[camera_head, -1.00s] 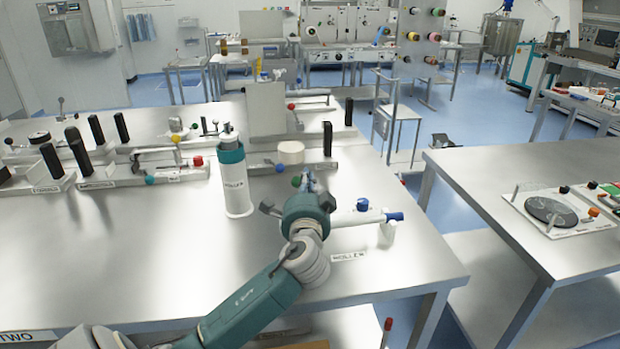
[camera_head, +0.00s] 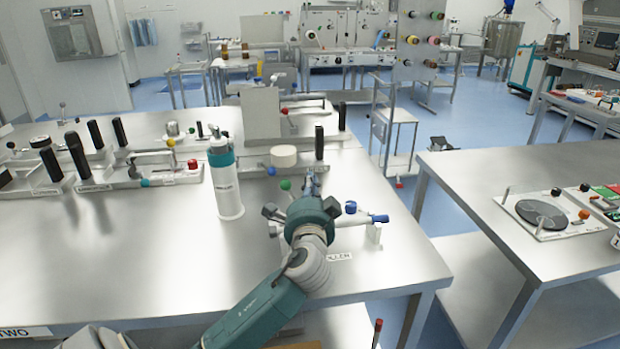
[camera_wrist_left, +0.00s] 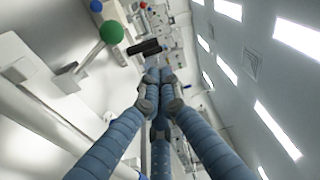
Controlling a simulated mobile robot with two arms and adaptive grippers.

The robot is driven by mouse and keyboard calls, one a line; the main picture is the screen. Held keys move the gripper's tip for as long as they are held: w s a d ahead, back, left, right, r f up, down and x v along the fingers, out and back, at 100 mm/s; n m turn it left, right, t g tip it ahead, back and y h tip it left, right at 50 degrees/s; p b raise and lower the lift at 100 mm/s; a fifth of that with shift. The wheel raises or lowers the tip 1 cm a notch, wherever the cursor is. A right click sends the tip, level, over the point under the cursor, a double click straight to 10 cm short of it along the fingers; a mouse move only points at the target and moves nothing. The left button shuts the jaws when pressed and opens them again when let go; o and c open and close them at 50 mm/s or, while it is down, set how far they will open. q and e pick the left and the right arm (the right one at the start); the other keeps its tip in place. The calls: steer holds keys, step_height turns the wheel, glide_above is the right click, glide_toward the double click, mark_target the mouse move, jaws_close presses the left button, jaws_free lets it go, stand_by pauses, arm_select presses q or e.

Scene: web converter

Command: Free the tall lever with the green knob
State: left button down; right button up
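The green knob (camera_head: 285,184) shows just left of my left gripper's fingers in the head view. In the left wrist view the green knob (camera_wrist_left: 111,32) tops a pale rod, up and left of the fingers and apart from them. My left gripper (camera_head: 312,182) reaches over the table's right part. In the left wrist view its blue-grey fingers (camera_wrist_left: 159,75) come together at the tips with nothing seen between them. The gripper and wrist hide much of the fixture around the lever's base. My right gripper is in neither view.
A white and teal bottle (camera_head: 225,180) stands left of my left arm. A blue knob (camera_head: 350,207) and a blue-ended bar (camera_head: 378,218) lie right of the gripper. A black upright handle (camera_head: 319,142) and a white cylinder (camera_head: 284,156) stand behind. The front-left tabletop (camera_head: 120,260) is clear.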

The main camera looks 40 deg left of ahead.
arm_select(q)
steer(key=v, duration=0.4)
steer(key=shift+s+f+b, duration=0.35)
steer(key=shift+s+b, duration=0.05)
steer(key=shift+s, duration=0.15)
steer(key=shift+s+d, duration=0.1)
steer(key=shift+d, duration=0.05)
steer(key=shift+s, duration=0.1)
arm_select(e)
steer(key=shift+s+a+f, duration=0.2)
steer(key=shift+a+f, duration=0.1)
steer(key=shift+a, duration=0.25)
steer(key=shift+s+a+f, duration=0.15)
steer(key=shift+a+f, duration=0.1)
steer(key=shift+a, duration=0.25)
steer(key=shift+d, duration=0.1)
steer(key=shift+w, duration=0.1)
